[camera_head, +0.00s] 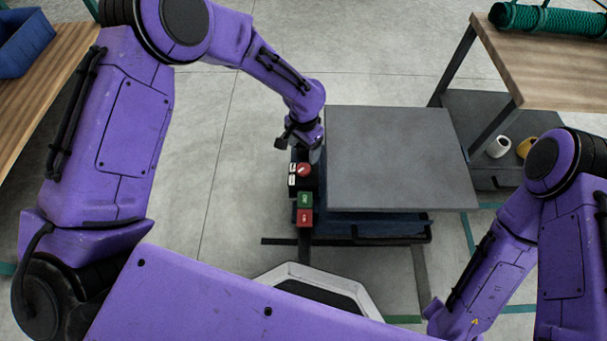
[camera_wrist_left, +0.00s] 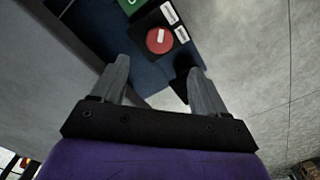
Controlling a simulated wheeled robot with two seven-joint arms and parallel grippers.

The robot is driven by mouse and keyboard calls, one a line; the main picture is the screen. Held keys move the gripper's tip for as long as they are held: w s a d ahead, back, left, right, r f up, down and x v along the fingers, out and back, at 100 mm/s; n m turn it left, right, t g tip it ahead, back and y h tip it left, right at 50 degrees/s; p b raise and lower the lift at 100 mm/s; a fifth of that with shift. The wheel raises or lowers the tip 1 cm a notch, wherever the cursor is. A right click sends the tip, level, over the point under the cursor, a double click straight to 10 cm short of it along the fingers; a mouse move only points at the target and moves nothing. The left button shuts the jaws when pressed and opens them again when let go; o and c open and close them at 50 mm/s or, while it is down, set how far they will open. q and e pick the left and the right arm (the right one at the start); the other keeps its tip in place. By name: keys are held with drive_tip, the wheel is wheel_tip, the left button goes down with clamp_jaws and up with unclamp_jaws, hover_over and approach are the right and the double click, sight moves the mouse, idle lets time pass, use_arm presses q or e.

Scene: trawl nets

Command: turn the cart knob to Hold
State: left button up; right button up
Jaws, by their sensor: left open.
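The cart knob (camera_head: 303,169) is a red disc on a black box at the left side of the grey-topped cart (camera_head: 400,160). In the left wrist view the knob (camera_wrist_left: 159,42) shows a short white pointer bar, roughly upright in the picture. Two white labels (camera_wrist_left: 182,34) sit beside it; their text is too small to read. My left gripper (camera_wrist_left: 157,70) is open and empty, its fingertips apart and just short of the knob in the picture. In the head view my left wrist is just behind the knob. My right gripper is out of view.
A green box (camera_head: 304,200) and a red box (camera_head: 305,217) are on the same panel, nearer me. A wooden table (camera_head: 545,75) with a green net roll (camera_head: 545,19) stands at right. A blue bin (camera_head: 24,42) is at far left. Floor left of the cart is clear.

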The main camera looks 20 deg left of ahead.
sight(303, 168)
use_arm(q)
wheel_tip(303, 168, down, 10)
drive_tip(key=b, duration=0.4)
drive_tip(key=shift+r, duration=0.1)
drive_tip(key=shift+s, duration=0.1)
drive_tip(key=c, duration=1.1)
